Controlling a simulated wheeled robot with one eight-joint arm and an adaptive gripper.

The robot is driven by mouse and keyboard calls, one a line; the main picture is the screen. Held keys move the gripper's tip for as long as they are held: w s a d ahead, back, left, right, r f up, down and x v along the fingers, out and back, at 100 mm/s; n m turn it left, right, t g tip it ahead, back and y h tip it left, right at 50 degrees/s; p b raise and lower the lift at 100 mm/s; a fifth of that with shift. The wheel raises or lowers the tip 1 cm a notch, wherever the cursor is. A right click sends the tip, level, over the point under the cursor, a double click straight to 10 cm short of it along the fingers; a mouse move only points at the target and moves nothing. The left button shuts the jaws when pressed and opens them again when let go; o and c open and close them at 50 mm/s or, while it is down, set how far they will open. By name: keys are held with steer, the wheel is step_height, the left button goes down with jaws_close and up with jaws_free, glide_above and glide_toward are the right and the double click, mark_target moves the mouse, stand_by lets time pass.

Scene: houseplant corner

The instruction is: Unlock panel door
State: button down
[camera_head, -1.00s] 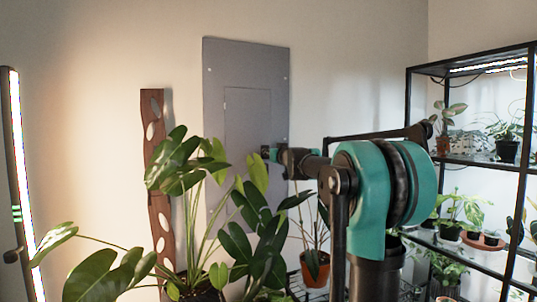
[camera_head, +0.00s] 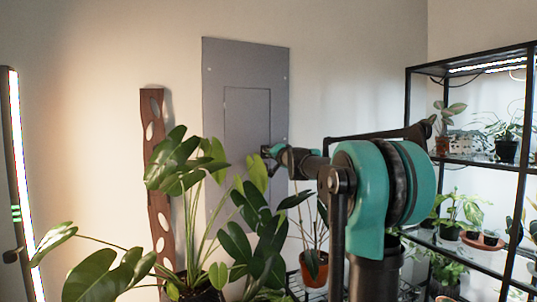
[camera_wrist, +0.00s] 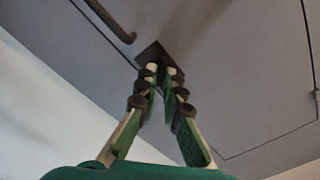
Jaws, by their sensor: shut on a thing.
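The grey panel (camera_head: 220,75) is mounted on the wall, and its inner door (camera_head: 247,110) looks flush with it. In the wrist view, the grey door surface (camera_wrist: 225,75) fills most of the picture, with thin dark seams. My gripper (camera_head: 268,153) is at the right edge of the inner door. In the wrist view, my gripper (camera_wrist: 165,72) has its fingertips close together on a small dark latch (camera_wrist: 151,52) on the panel. The fingertips partly hide the latch, so its turn is hard to judge. A dark bar (camera_wrist: 112,22) lies beside it.
A large leafy plant (camera_head: 185,165) stands before the panel's lower part and hides it. A brown board with holes (camera_head: 155,195) leans at the left. A potted plant (camera_head: 314,265) is below my arm. A black plant shelf (camera_head: 470,165) stands at the right.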

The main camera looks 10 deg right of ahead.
steer(key=shift+f+m, duration=0.1)
steer(key=shift+m, duration=3.7)
steer(key=c, duration=1.7)
jaws_free()
steer(key=v, duration=1.2)
